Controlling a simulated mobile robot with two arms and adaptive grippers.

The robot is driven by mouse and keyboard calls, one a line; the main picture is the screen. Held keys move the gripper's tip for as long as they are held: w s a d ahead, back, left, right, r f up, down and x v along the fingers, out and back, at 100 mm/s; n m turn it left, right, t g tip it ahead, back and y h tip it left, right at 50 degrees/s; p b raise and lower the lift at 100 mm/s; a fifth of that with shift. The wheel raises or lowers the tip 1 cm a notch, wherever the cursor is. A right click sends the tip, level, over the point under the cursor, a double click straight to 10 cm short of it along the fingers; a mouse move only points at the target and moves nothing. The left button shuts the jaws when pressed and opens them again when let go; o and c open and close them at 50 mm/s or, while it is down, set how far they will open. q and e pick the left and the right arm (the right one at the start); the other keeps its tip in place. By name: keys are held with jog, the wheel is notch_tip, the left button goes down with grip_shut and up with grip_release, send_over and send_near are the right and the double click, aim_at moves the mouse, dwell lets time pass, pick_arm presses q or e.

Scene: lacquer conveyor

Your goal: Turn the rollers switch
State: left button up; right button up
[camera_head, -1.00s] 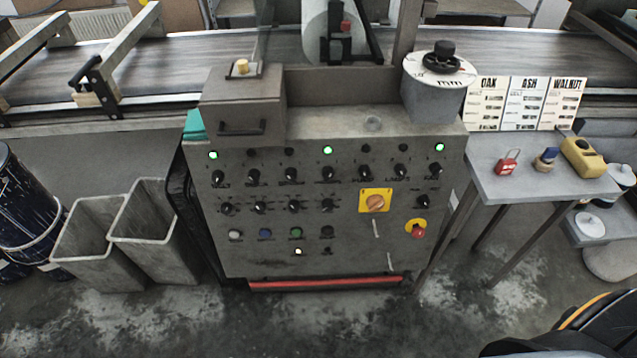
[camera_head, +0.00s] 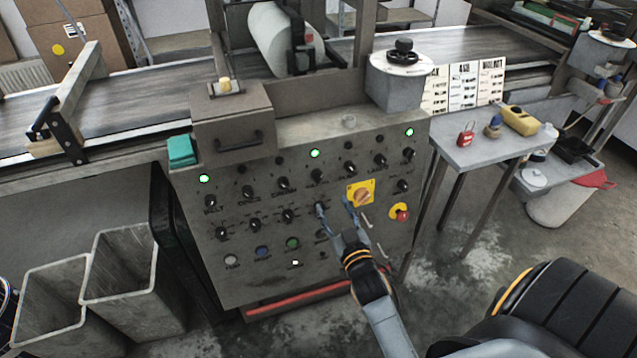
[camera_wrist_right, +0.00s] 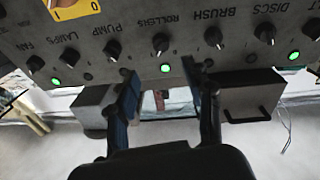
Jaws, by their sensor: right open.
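The rollers switch is a black knob (camera_head: 317,175) in the upper knob row of the grey control panel (camera_head: 228,285), below the middle green lamp (camera_head: 315,153). In the wrist view, the same knob (camera_wrist_right: 160,43) shows by the upside-down ROLLERS label. My right gripper (camera_head: 335,206) is open in front of the panel, lower in the head view than the rollers knob. In the wrist view, the knob lies beyond the gap between its fingers (camera_wrist_right: 160,75), which hold nothing. My left gripper is not in view.
Other knobs flank the rollers knob, including the pump knob (camera_head: 350,168) and brush knob (camera_head: 283,184). A yellow-plated orange rotary switch (camera_head: 362,193) and a red emergency button (camera_head: 401,213) sit near my right gripper. A side table (camera_head: 480,155) stands to the right.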

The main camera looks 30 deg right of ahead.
aim_at(320, 180)
jog(key=x, duration=1)
jog(key=shift+w, duration=0.25)
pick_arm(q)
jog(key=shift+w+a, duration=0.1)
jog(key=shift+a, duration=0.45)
pick_arm(e)
grip_shut()
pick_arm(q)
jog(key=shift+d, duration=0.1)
pick_arm(e)
jog(key=shift+n, duration=0.4)
jog(key=n, duration=0.3)
jog(key=n+y+p, duration=0.1)
jog(key=n, duration=0.2)
jog(key=shift+d+y, duration=0.15)
jog(key=shift+y, duration=0.15)
pick_arm(q)
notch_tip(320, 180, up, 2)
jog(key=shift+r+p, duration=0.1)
jog(key=shift+p, duration=0.45)
pick_arm(e)
jog(key=n+y, duration=0.1)
jog(key=n, duration=0.5)
jog(key=shift+s+n, duration=0.1)
jog(key=shift+n, duration=0.2)
jog(key=shift+n+y, duration=0.3)
